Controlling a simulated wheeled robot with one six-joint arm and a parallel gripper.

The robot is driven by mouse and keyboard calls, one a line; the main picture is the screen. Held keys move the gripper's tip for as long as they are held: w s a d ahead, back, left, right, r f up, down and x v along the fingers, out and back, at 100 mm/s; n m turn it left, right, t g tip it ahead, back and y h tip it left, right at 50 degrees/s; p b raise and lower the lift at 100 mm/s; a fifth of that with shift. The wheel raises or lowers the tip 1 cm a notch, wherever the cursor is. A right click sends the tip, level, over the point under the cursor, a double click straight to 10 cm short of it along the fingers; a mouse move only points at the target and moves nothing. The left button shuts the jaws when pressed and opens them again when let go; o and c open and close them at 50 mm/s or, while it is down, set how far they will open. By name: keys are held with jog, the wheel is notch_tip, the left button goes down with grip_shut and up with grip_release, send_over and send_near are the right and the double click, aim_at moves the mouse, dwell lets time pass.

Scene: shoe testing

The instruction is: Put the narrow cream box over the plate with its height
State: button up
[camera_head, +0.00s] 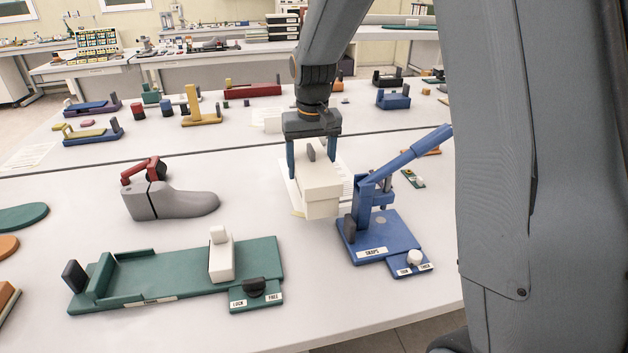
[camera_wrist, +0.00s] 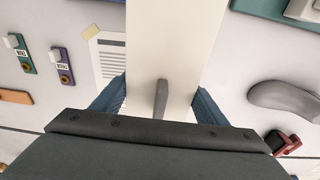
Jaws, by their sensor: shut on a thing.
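The narrow cream box (camera_head: 321,198) hangs in my gripper (camera_head: 313,162), whose blue fingers are on either side of its top. A grey upright tab (camera_head: 311,149) on top of the box sits between the fingers. In the wrist view the box (camera_wrist: 163,40) runs away from my gripper (camera_wrist: 160,92) and hides what lies under it. The box is over or in front of a printed sheet (camera_head: 292,190); the gap below it is hard to judge. I cannot tell for certain which thing is the plate. Two small labelled plates, green (camera_wrist: 20,52) and purple (camera_wrist: 62,65), lie left of the box in the wrist view.
A blue lever device (camera_head: 380,238) stands close right of the box. A green sliding fixture (camera_head: 165,285) lies in front left, and a grey shoe form (camera_head: 180,204) with a red clamp (camera_head: 143,170) stands left. White table between them is clear. More fixtures stand behind.

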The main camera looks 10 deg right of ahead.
jog(key=shift+f+p, duration=0.5)
jog(key=shift+f, duration=1.85)
jog(key=o, duration=1)
jog(key=shift+f, duration=0.15)
jog(key=o, duration=0.4)
